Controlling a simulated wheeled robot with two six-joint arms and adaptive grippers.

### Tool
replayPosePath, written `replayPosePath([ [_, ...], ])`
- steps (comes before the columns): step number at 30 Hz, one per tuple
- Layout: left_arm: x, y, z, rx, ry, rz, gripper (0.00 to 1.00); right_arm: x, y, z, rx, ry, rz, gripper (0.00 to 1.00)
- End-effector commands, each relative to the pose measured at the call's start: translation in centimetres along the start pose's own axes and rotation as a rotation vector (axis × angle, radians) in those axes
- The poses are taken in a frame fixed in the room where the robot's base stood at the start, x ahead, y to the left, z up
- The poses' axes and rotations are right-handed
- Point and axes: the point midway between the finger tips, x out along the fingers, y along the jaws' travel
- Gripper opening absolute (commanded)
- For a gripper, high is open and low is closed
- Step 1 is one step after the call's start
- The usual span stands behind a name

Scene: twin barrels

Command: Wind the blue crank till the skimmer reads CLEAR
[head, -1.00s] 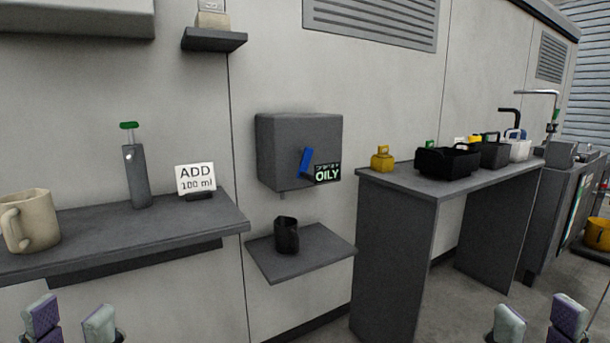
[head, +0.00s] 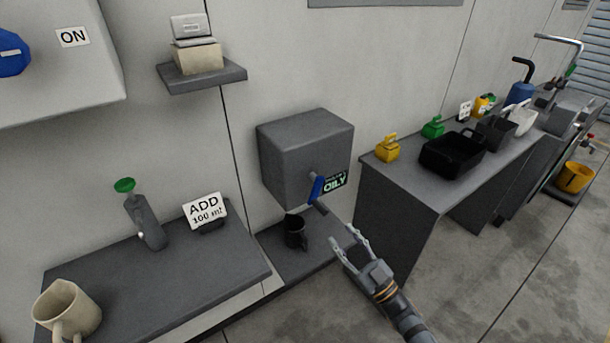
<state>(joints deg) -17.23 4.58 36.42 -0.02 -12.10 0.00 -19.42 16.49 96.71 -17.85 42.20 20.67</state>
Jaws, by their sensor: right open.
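The skimmer (head: 300,150) is a grey box on the wall in the middle of the head view. Its small display (head: 335,182) reads OILY in pale letters on black. The blue crank (head: 317,189) is on its front, beside the display, with a thin grey handle (head: 320,208) at its lower end. My right gripper (head: 341,242) is open and empty, below and right of the crank, apart from it. A black cup (head: 296,231) stands on the small shelf under the skimmer. My left gripper is out of the picture.
A shelf (head: 160,290) at the left holds a beige mug (head: 67,309), a grey bottle with a green top (head: 147,220) and an ADD 100 ml sign (head: 205,212). A bench (head: 400,195) at the right holds a yellow weight (head: 387,148) and a black tray (head: 452,158).

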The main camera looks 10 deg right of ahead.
Motion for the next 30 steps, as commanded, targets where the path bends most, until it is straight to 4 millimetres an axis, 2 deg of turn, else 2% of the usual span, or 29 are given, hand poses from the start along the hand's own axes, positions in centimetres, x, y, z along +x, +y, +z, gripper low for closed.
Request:
replayPosePath([
  [3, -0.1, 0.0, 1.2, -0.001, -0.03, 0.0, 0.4, -0.1, 0.0, 0.3, 0.002, -0.011, -0.001, 0.41],
  [8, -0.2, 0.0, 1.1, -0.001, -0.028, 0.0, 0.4, 1.0, 0.1, 0.2, 0.002, -0.007, 0.001, 0.41],
  [15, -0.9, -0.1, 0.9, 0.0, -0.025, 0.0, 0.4, 6.1, 0.1, 0.0, 0.003, -0.003, 0.003, 0.41],
  [21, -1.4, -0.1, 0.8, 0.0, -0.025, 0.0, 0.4, 9.4, 0.1, 0.2, 0.002, -0.006, 0.002, 0.41],
  [24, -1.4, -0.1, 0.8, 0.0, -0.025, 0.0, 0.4, 10.1, 0.0, 0.3, 0.002, -0.007, 0.001, 0.41],
  [30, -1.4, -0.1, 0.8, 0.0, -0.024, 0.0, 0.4, 10.4, 0.0, 0.3, 0.002, -0.007, 0.0, 0.41],
])
